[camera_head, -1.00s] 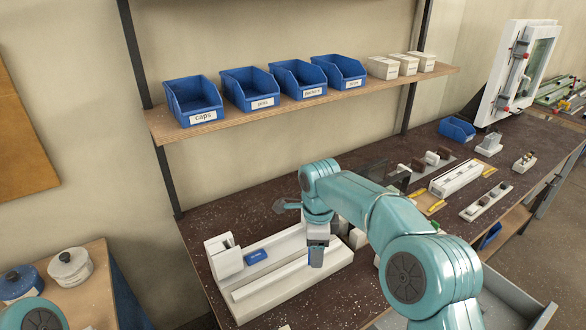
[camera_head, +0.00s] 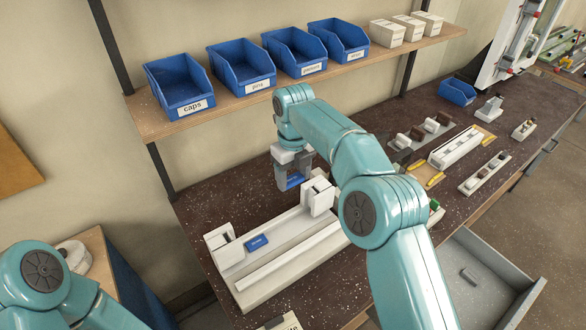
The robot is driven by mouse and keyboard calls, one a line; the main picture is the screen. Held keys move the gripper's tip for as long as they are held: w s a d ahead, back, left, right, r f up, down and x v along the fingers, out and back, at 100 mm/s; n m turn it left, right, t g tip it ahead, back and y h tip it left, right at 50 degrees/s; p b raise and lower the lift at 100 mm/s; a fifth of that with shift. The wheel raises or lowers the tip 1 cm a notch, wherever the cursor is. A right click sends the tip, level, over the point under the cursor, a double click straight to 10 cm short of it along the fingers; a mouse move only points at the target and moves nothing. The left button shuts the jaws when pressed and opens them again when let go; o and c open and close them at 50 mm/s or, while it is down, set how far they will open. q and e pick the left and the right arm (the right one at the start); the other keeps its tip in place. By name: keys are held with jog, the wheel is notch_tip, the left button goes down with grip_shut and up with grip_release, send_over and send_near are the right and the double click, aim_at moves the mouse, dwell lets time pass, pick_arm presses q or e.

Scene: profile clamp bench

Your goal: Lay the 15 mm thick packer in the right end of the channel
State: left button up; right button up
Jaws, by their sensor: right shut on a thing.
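The long white channel fixture (camera_head: 262,287) lies on the dark bench, with an upright white block at its left end and another (camera_head: 318,197) toward its right end. A blue labelled packer (camera_head: 257,242) lies in the left end of the channel. My right gripper (camera_head: 292,183) is shut on another blue packer (camera_head: 293,179), raised behind the channel, just left of the right end block and apart from it. Its label is too small to read. My right arm hides part of the right side of the fixture. My left gripper is out of view; only my left arm shows at lower left.
Blue bins (camera_head: 242,66) and white boxes stand on the shelf (camera_head: 300,80) above. White fixtures (camera_head: 455,148) and a small blue bin (camera_head: 457,92) sit on the bench at right. An open grey drawer (camera_head: 500,295) juts out at front right. The bench behind the channel's left half is clear.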

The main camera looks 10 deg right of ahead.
jog(key=shift+d+f+b, duration=0.3)
jog(key=shift+f+b, duration=0.2)
jog(key=shift+f, duration=0.3)
notch_tip(320, 180, down, 5)
jog(key=b, duration=0.4)
jog(key=shift+r, duration=0.2)
jog(key=shift+s+a, duration=0.1)
jog(key=shift+a, duration=0.1)
jog(key=shift+d, duration=0.1)
jog(key=shift+p, duration=0.5)
jog(key=shift+f, duration=0.25)
